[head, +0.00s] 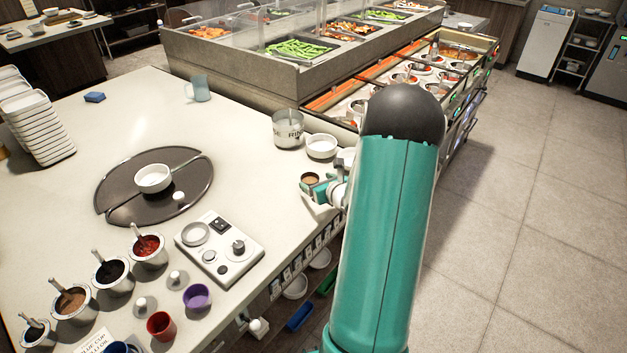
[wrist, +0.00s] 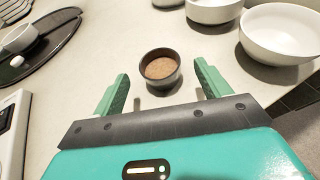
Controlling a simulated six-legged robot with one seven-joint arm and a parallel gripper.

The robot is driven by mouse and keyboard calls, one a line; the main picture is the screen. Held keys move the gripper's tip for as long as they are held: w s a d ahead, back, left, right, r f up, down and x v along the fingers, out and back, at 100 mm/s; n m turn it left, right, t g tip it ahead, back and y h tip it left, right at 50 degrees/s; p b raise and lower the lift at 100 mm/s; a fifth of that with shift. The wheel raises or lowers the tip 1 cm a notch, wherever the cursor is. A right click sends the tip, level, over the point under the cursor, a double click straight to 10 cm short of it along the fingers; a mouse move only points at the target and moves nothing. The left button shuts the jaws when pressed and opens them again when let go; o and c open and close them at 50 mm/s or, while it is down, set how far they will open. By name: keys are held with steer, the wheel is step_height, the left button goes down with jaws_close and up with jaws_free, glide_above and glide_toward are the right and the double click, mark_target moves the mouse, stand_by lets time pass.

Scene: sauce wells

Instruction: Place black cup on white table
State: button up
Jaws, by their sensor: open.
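The black cup (wrist: 160,78) is a small dark cup holding something brown. It stands upright on the white table (wrist: 80,95), just beyond and between the fingertips of my gripper (wrist: 162,84). The jaws are open, with one finger on each side and a gap to the cup. In the head view the cup (head: 310,179) shows near the right edge of the white table (head: 60,200). My gripper (head: 320,188) is beside it there, partly hidden by my arm.
White bowls (head: 321,146) and a grey printed pot (head: 288,129) stand behind the cup. A dark round tray (head: 120,180) with a white bowl (head: 154,178) lies left. A control panel (head: 219,247), several sauce pots and coloured cups stand at the front.

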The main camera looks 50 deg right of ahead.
steer(key=v, duration=0.8)
steer(key=shift+s+r, duration=0.1)
steer(key=shift+s, duration=0.15)
steer(key=w+a+r+n+g+y, duration=0.1)
steer(key=w+a+r+n+y, duration=0.2)
steer(key=a+n, duration=0.45)
steer(key=w+a+r+n+g+y, duration=0.1)
steer(key=a+r+n+y, duration=0.3)
steer(key=a, duration=0.6)
steer(key=w+a+r+n+g+y, duration=0.1)
steer(key=w+a+r+n+y, duration=0.15)
steer(key=a+r+n, duration=0.5)
steer(key=s+a+r+n+g, duration=0.1)
steer(key=s+a+n+g, duration=0.1)
steer(key=s+a+n, duration=0.4)
steer(key=s+a+n+g, duration=0.35)
steer(key=a+n, duration=0.25)
steer(key=a, duration=0.3)
steer(key=s+r+n+t+h, duration=0.1)
steer(key=s+r+n+h, duration=0.3)
steer(key=n, duration=0.4)
steer(key=s+h, duration=0.1)
steer(key=s, duration=0.1)
steer(key=shift+s+r+n, duration=0.25)
steer(key=shift+s+n, duration=0.05)
steer(key=shift+s, duration=0.1)
